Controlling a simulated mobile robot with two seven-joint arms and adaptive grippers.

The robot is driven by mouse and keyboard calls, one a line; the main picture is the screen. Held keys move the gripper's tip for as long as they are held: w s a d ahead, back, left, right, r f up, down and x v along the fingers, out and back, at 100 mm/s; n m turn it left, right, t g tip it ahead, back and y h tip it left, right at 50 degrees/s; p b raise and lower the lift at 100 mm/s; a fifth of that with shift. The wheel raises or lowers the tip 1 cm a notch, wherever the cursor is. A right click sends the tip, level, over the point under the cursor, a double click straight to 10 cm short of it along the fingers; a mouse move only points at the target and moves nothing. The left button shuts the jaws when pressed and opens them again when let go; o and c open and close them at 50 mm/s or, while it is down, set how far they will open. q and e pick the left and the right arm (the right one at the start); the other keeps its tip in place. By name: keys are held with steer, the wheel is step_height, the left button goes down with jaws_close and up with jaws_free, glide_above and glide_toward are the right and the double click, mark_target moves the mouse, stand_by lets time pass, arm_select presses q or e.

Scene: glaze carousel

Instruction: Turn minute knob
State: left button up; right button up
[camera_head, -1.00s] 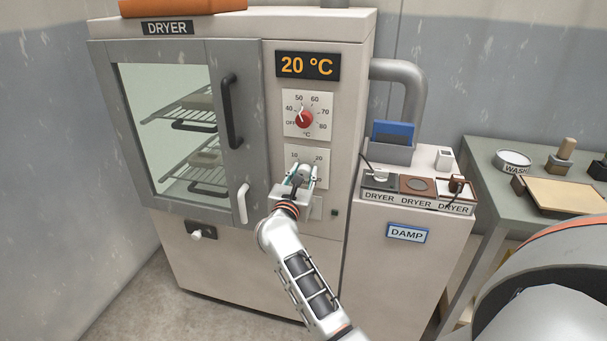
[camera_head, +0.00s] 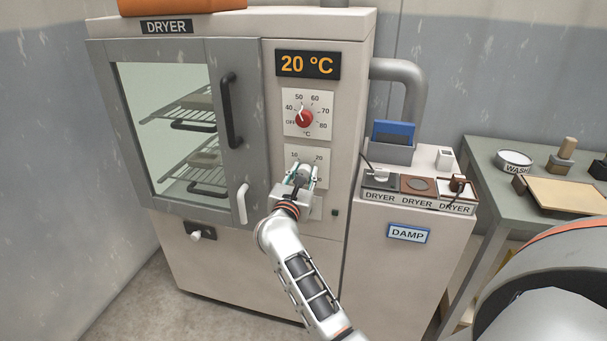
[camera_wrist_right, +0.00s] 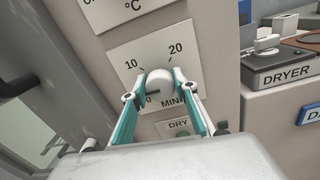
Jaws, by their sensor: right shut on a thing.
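The minute knob (camera_wrist_right: 159,84) is a round pale knob on a white dial plate marked 0, 10 and 20. In the right wrist view its dark pointer line lies toward the 0 mark. My right gripper (camera_wrist_right: 155,92) is shut on it, one teal-padded finger on each side. In the head view my right gripper (camera_head: 303,173) covers most of the knob and the lower part of its plate (camera_head: 294,153). My left gripper is not in view.
The red temperature knob (camera_head: 304,118) sits above, under a display (camera_head: 307,66) reading 20 °C. The dryer door (camera_head: 180,130) is closed, with a white handle (camera_head: 243,203) left of my gripper. A DAMP cabinet (camera_head: 410,255) with trays on top stands to the right.

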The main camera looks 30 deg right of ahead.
arm_select(q)
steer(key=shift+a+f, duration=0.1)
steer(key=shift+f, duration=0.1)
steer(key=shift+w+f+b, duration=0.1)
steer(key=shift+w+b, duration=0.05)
steer(key=shift+b, duration=0.35)
arm_select(e)
steer(key=shift+m, duration=0.5)
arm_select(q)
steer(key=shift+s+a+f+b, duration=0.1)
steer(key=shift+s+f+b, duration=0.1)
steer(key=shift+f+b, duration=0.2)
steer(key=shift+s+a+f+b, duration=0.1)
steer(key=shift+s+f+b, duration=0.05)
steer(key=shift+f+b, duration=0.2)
arm_select(e)
steer(key=shift+f+m, duration=0.1)
steer(key=shift+m, duration=0.6)
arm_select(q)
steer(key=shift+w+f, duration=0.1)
arm_select(e)
steer(key=shift+m, duration=0.3)
arm_select(q)
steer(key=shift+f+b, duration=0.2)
steer(key=shift+b, duration=0.2)
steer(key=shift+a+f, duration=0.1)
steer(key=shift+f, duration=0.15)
arm_select(e)
steer(key=shift+m, duration=0.4)
